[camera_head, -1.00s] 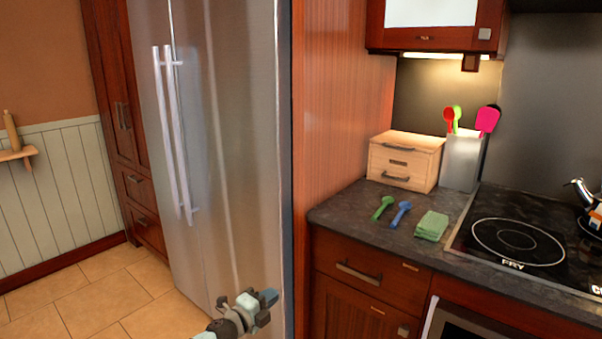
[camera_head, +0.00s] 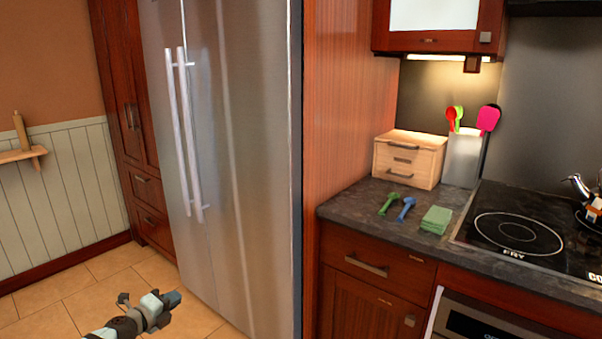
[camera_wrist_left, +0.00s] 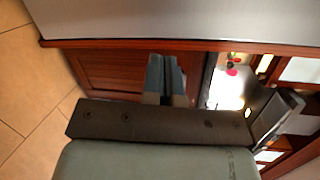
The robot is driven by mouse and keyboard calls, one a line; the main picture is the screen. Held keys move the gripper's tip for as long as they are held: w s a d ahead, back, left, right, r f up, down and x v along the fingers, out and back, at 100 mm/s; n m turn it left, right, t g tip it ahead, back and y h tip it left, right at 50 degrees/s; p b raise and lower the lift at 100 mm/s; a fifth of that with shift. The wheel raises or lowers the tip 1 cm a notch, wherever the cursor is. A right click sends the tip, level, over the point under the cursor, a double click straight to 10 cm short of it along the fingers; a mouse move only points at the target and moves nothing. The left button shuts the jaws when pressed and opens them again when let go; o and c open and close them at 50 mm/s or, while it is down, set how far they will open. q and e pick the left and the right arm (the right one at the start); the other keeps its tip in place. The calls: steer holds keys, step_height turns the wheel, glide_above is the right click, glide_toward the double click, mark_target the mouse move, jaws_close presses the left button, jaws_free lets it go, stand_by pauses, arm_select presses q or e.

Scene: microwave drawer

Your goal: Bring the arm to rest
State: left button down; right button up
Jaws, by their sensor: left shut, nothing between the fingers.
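My left gripper (camera_head: 172,299) is at the lower left of the head view, in front of the fridge's lower part and over the tiled floor. It is shut and empty. In the left wrist view its two blue-grey fingers (camera_wrist_left: 165,75) lie side by side with nothing between them. A red-brown cabinet front (camera_wrist_left: 110,70) shows behind them. My right gripper is not in either view.
The steel fridge (camera_head: 240,150) stands behind the left gripper. To the right is a dark counter (camera_head: 350,205) with a small wooden drawer box (camera_head: 410,160), green and blue utensils, a folded green cloth (camera_head: 436,220) and a stove (camera_head: 515,238). Floor (camera_head: 50,310) at left is clear.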

arm_select(q)
steer(key=s+d+f+n+y, duration=0.1)
steer(key=s+d+f+n, duration=0.15)
steer(key=s, duration=0.45)
steer(key=s+d+f+n, duration=0.1)
steer(key=s+f+n, duration=0.25)
steer(key=s, duration=0.45)
steer(key=s+d+f+n+y, duration=0.1)
steer(key=s+d+f+n, duration=0.2)
steer(key=s, duration=0.4)
steer(key=s+d+r+n+g+y, duration=0.15)
steer(key=s+n+g, duration=0.55)
steer(key=s, duration=1.5)
steer(key=w+d+r+n+t, duration=0.2)
steer(key=d+r+n+t, duration=0.15)
steer(key=d+n, duration=0.5)
step_height(320, 180, up, 16)
steer(key=s+a+m+p, duration=0.1)
steer(key=s+p, duration=0.1)
steer(key=p, duration=2.4)
steer(key=shift+r, duration=0.25)
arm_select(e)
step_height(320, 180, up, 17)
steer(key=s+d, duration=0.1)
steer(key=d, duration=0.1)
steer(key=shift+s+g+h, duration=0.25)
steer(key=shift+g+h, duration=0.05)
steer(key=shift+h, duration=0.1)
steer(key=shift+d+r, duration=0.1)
